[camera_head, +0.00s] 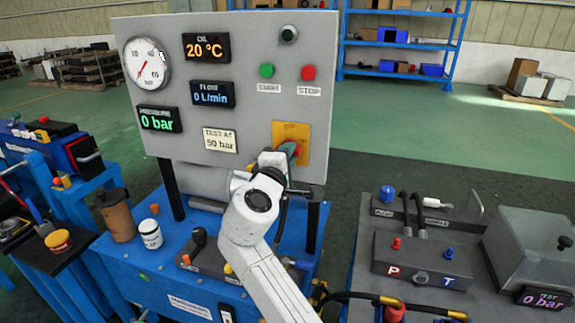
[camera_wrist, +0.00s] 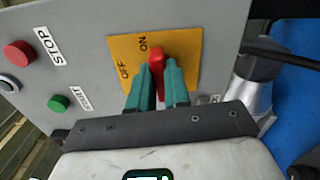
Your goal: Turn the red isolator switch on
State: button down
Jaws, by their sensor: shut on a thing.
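The red isolator switch (camera_wrist: 157,63) sits on a yellow plate marked ON and OFF in the wrist view. My gripper (camera_wrist: 160,85) has its two green fingers closed on either side of the red handle. The handle lies between the ON and OFF marks' side of the plate and the fingers; its exact setting is hard to tell. In the head view the yellow plate (camera_head: 291,134) is at the lower right of the grey panel, and my gripper (camera_head: 290,150) reaches it, hiding the red handle almost wholly.
The grey panel (camera_head: 240,60) carries a green START button (camera_head: 267,70) and a red STOP button (camera_head: 308,73) above the plate. Displays read 20 °C, 0 L/min and 0 bar. A grey cylindrical part (camera_wrist: 252,75) stands close to the right of my fingers in the wrist view.

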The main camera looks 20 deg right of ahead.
jog(key=shift+f+m+b, duration=0.2)
jog(key=shift+m+b, duration=0.35)
jog(key=shift+m, duration=0.15)
jog(key=c, duration=1.1)
grip_release()
jog(key=shift+r, duration=0.1)
jog(key=v, duration=1.1)
